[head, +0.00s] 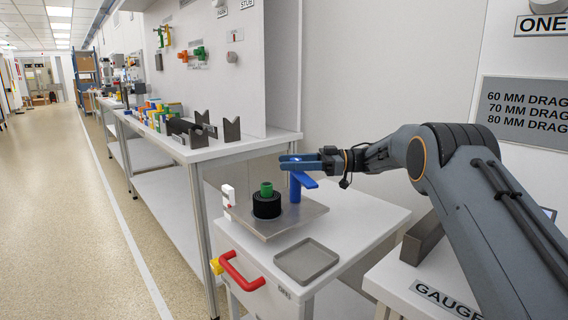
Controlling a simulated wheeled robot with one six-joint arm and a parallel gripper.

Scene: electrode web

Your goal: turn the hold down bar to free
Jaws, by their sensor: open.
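The hold down bar appears to be the blue bar (304,180) on an upright blue post, standing on a grey metal plate (300,219). Its flat arm slants down to the right, away from the black roll. A black roll (266,206) with a green core (266,188) stands upright on the plate, left of the post. My gripper (290,161) is open, reaching in from the right just above the blue bar. In this view it overlaps the top of the bar; I cannot tell whether they touch. Nothing shows between the fingers.
The plate is on a white cart (362,212) with a red handle (242,272). A shallow grey tray (306,261) lies in front. A small white block (228,194) stands at the plate's left edge. A long bench (215,151) with V-blocks is behind; the aisle at left is clear.

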